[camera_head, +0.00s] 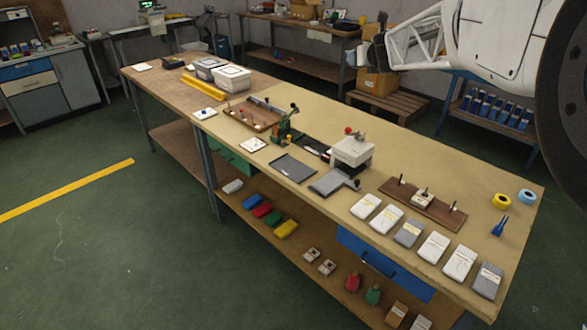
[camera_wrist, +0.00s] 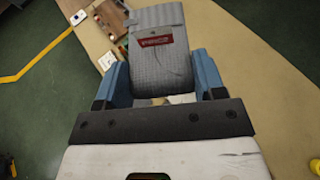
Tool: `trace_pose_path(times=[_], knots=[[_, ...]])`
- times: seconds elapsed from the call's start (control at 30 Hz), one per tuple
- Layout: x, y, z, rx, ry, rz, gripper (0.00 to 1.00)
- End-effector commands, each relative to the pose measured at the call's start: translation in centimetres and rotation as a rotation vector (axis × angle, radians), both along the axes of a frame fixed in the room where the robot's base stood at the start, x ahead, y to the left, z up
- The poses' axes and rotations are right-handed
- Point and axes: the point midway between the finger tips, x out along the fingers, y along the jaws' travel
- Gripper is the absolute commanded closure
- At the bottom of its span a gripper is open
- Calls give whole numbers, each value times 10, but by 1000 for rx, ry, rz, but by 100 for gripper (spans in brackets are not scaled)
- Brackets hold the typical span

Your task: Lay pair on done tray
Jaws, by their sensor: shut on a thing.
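My gripper (camera_wrist: 160,77) is shut on a grey folded sock pair (camera_wrist: 156,60) with a red label, seen in the wrist view. The pair sits between the two blue fingers and sticks out beyond them. In the head view my arm reaches in from the upper right, and the gripper end is small and dark above the bench's far side; the held pair is hard to make out there. A flat, empty dark grey tray (camera_head: 293,168) lies near the bench's front edge, well apart from my gripper. I cannot tell for sure that it is the done tray.
A row of white and grey packs (camera_head: 433,247) lines the bench's front right. A pegged wooden board (camera_head: 422,205), a white-topped press (camera_head: 352,153) and a green device (camera_head: 286,130) stand on the bench (camera_head: 330,115). White boxes (camera_head: 231,79) stand at the far left end.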

Motion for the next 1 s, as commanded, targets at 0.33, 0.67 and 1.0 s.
trace_pose_path(times=[0.33, 0.67, 1.0], knots=[[-16, 32, -77, 4, 5, 163, 64], [-37, 76, -172, 3, 4, 344, 64], [-64, 111, -250, 2, 4, 473, 64]])
